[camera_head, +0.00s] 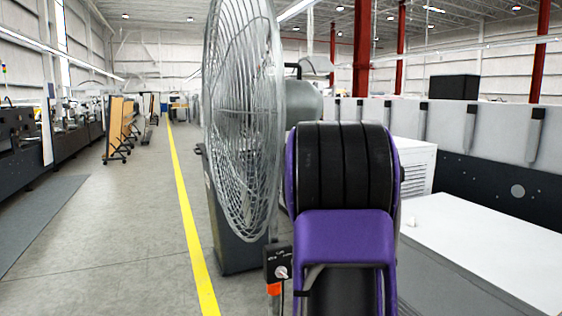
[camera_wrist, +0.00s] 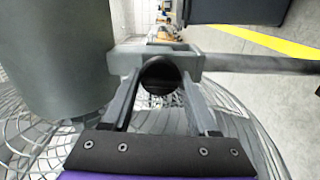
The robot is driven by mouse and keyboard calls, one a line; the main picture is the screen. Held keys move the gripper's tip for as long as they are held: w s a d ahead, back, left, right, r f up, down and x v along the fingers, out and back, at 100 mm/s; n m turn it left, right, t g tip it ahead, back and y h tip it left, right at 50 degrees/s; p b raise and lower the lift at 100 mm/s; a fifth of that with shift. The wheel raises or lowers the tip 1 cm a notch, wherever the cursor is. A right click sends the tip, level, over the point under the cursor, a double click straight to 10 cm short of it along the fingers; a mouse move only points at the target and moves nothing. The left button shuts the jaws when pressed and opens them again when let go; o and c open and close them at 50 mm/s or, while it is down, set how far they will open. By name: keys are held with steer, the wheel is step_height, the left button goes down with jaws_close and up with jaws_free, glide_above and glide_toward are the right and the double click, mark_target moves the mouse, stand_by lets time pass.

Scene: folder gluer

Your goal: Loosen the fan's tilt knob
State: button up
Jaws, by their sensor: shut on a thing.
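The fan (camera_head: 240,120) stands in the middle of the head view, a large grey wire cage with a grey motor housing (camera_head: 307,102) behind it. In the wrist view the black round tilt knob (camera_wrist: 160,72) sits by a grey bracket (camera_wrist: 125,60), beside the motor housing (camera_wrist: 55,60). My gripper (camera_wrist: 160,84) has one finger on each side of the knob and is shut on it. In the head view my purple and black arm hides the gripper and the knob.
A small black control box (camera_head: 279,263) with a light dial hangs beside my arm. The wire cage (camera_wrist: 235,130) lies close under my gripper. A white flat surface (camera_head: 480,260) is at the right. Open floor (camera_head: 110,240) with a yellow line (camera_head: 183,200) lies left.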

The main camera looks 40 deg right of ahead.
stand_by(0.4)
steer(key=o, duration=1.3)
steer(key=shift+o, duration=0.2)
steer(key=shift+s, duration=0.1)
